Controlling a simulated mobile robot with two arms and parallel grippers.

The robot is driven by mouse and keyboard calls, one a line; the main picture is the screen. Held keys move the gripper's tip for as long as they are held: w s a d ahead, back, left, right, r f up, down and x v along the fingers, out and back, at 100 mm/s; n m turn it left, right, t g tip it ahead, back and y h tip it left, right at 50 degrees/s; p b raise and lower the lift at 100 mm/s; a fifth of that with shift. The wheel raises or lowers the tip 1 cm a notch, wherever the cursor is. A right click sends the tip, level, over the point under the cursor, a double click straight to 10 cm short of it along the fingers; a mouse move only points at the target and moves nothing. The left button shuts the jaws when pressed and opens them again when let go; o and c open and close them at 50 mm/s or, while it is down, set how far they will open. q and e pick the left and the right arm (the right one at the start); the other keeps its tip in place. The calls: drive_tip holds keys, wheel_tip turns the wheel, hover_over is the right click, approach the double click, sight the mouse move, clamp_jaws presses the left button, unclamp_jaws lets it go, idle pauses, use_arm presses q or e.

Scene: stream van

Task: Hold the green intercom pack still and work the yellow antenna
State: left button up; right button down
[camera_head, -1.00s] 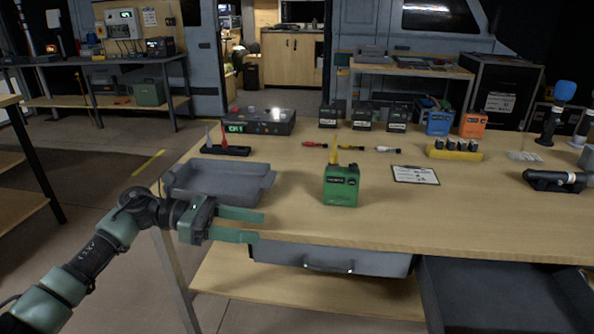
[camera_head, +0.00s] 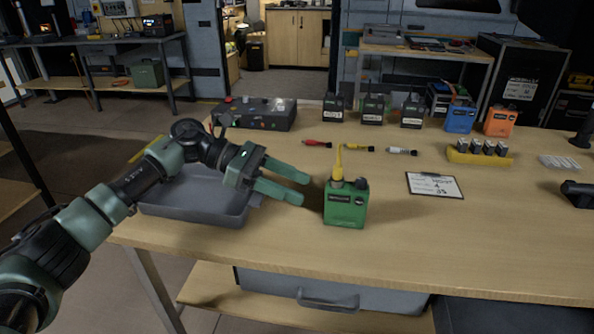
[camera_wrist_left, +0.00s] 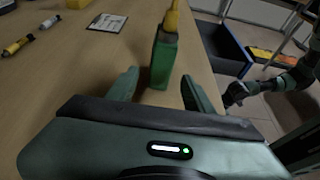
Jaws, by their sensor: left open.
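The green intercom pack (camera_head: 345,208) stands upright on the bench near its front edge. The yellow antenna (camera_head: 338,164) rises from the left of its top, and a dark knob sits at the top right. My left gripper (camera_head: 306,189) is open just left of the pack, its fingers pointing toward it without visible contact. In the left wrist view the pack (camera_wrist_left: 163,62) stands ahead, between the lines of the two open fingers, with the antenna (camera_wrist_left: 172,18) above it. One of my arm links shows at the right there; its gripper is not clear.
A grey tray (camera_head: 196,218) lies under my left forearm. Behind the pack are red, yellow and white-tipped connectors (camera_head: 401,151), a clipboard (camera_head: 434,186) at right, and several black packs. Blue (camera_head: 460,118) and orange (camera_head: 499,121) packs stand farther back.

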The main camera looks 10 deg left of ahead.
sight(339, 204)
use_arm(q)
drive_tip(key=shift+w+d, duration=0.15)
drive_tip(key=shift+w, duration=0.05)
drive_tip(key=shift+s+d, duration=0.1)
drive_tip(key=shift+d, duration=0.1)
drive_tip(key=x, duration=0.3)
drive_tip(key=p+x, duration=0.1)
drive_tip(key=x, duration=0.1)
drive_tip(key=shift+s+d+f, duration=0.15)
drive_tip(key=shift+s+d, duration=0.05)
drive_tip(key=shift+d, duration=0.15)
use_arm(e)
wheel_tip(339, 204, down, 5)
drive_tip(key=s, duration=0.2)
use_arm(q)
drive_tip(key=b+x, duration=0.1)
drive_tip(key=x, duration=0.1)
drive_tip(key=shift+d+f, duration=0.15)
drive_tip(key=shift+d, duration=0.1)
drive_tip(key=shift+d+f, duration=0.1)
drive_tip(key=shift+d, duration=0.4)
use_arm(e)
drive_tip(key=shift+w+r, duration=0.35)
drive_tip(key=shift+r, duration=0.55)
drive_tip(key=shift+w+r, duration=0.3)
drive_tip(key=shift+r, duration=0.65)
drive_tip(key=shift+w+r, duration=0.35)
drive_tip(key=shift+r, duration=0.55)
